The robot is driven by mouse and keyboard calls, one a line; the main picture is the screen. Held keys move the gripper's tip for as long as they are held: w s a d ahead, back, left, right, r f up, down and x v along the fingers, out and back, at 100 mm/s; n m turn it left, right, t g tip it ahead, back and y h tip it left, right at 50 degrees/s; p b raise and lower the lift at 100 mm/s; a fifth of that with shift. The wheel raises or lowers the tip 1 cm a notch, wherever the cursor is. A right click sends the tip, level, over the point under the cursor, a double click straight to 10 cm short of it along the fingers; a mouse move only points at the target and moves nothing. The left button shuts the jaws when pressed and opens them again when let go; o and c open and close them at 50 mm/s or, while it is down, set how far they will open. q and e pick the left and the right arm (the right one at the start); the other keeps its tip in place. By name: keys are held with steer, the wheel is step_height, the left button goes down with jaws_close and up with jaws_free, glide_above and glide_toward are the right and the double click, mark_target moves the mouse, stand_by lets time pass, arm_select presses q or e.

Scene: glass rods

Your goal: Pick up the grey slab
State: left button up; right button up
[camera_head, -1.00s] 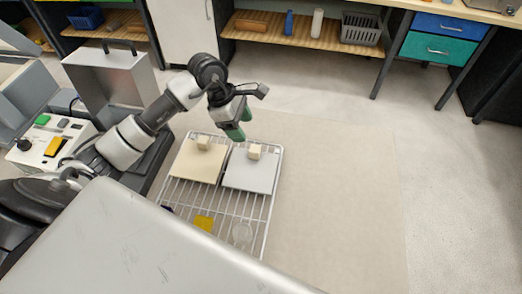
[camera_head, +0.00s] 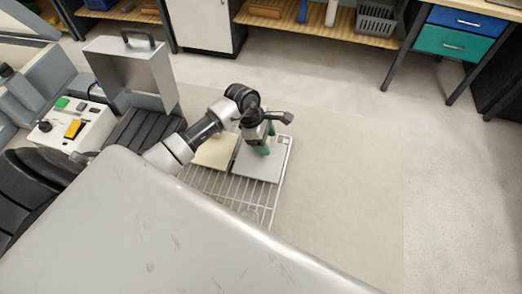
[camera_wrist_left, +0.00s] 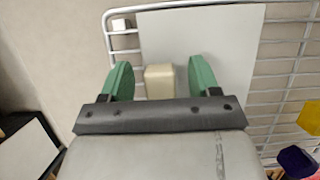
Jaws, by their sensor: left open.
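The grey slab (camera_head: 258,166) lies flat on a white wire rack (camera_head: 274,207). In the left wrist view the slab (camera_wrist_left: 216,38) carries a small cream block (camera_wrist_left: 159,82) like a knob. My left gripper (camera_head: 267,145) is over the slab in the head view. In the left wrist view its green fingers (camera_wrist_left: 161,78) are open, one on each side of the block, with a gap on both sides. The block is hidden behind the gripper in the head view. My right gripper is not in view.
A cream slab (camera_head: 215,152) lies on the rack just left of the grey one, partly behind my arm. Yellow (camera_wrist_left: 311,117) and dark blue (camera_wrist_left: 297,160) items lie at the rack's right in the wrist view. Open floor (camera_head: 345,190) lies right of the rack.

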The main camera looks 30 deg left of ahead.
arm_select(q)
jaws_close()
steer(key=shift+r, duration=0.1)
